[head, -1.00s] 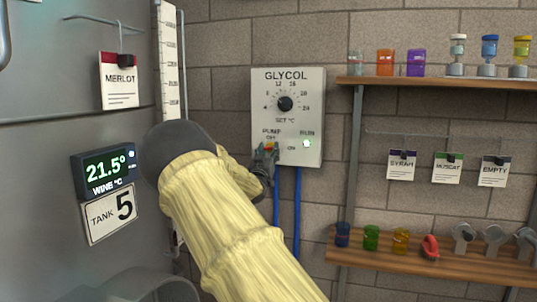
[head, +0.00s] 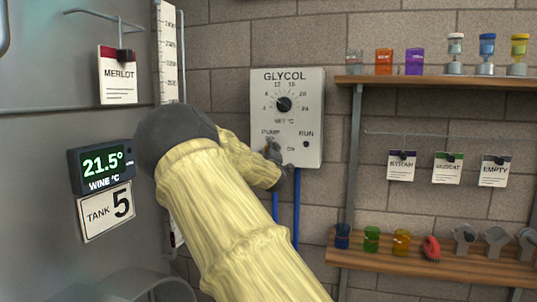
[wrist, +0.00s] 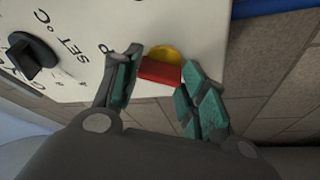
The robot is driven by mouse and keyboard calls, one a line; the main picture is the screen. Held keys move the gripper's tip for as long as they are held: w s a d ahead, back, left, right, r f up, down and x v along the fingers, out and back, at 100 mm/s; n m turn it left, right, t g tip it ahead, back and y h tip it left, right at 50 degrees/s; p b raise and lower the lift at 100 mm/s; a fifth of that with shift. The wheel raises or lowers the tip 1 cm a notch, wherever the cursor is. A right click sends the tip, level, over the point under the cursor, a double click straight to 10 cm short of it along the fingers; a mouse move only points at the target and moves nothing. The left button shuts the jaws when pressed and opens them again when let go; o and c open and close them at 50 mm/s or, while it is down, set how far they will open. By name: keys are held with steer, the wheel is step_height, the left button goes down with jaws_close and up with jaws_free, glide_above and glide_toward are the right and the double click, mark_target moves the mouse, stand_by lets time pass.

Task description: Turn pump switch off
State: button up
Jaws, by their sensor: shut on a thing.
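The glycol panel (head: 313,85) is a white box on the block wall with a round black dial and the labels PUMP, OFF, ON and RUN. The pump switch shows in the wrist view as a red lever (wrist: 159,71) on a yellow round base (wrist: 167,53). My gripper (wrist: 161,66) has one finger on each side of the red lever and is shut on it. In the head view my gripper (head: 273,152) is at the panel's lower left and largely hides the switch. The RUN lamp (head: 306,144) is dark.
A steel tank with a 21.5° display (head: 102,165) stands close on the left. Shelves on the right hold coloured jars and clamps (head: 465,237), with hanging tags between. Blue hoses (head: 296,210) run down from the panel, near my forearm.

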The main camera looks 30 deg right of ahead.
steer(key=shift+r+n+g+y+p, duration=0.1)
steer(key=shift+n+g+y+p, duration=0.25)
steer(key=shift+n, duration=1.3)
steer(key=shift+r+n+g+y+p, duration=0.1)
steer(key=shift+n+g+y, duration=0.45)
steer(key=shift+n, duration=1.1)
steer(key=shift+f, duration=0.1)
steer(key=o, duration=1)
steer(key=shift+v, duration=3.75)
